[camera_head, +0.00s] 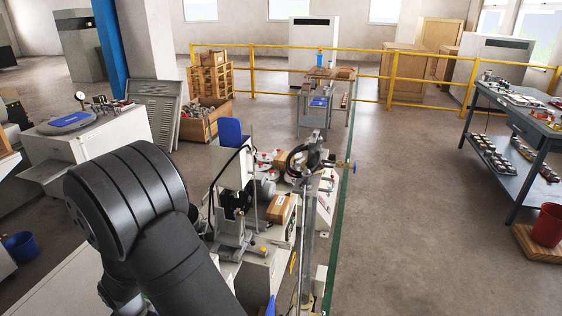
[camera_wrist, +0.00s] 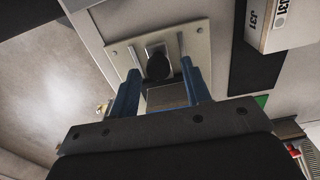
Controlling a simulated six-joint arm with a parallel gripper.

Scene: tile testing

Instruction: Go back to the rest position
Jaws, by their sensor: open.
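My gripper (camera_wrist: 160,68) shows in the wrist view with its two blue fingers spread apart. Nothing is clamped between them. A black round knob (camera_wrist: 159,66) on a pale metal plate (camera_wrist: 200,42) shows between and beyond the fingertips. I cannot tell how far the fingers are from the plate. In the head view my dark arm fills the lower left, and my gripper is hidden there.
A box marked J31 (camera_wrist: 283,22) lies right of the fingers in the wrist view. In the head view a test stand (camera_head: 234,205), a cardboard box (camera_head: 281,208) and a tall metal post (camera_head: 308,235) stand right of my arm. Open floor (camera_head: 420,220) lies further right.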

